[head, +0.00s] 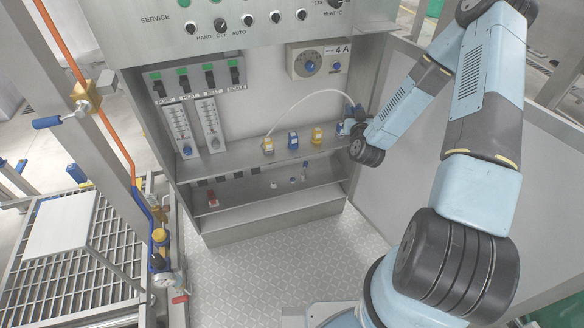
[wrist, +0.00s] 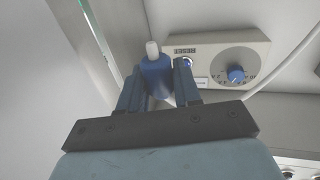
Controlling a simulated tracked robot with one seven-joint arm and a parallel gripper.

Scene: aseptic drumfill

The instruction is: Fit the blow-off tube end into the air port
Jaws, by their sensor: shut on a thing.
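The blow-off tube's end is a blue fitting (wrist: 156,76) with a white tip, held between the two fingers of my gripper (wrist: 157,88) in the wrist view. The tip points away from the wrist. Depth between tip and port is unclear.
The grey box has a large dial with a blue knob (head: 310,67) and a 4 A label. Several small blue and yellow items (head: 293,141) stand on the shelf (head: 240,164) below. Flowmeters (head: 181,130) hang at left. A cabinet side wall is close in the wrist view.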

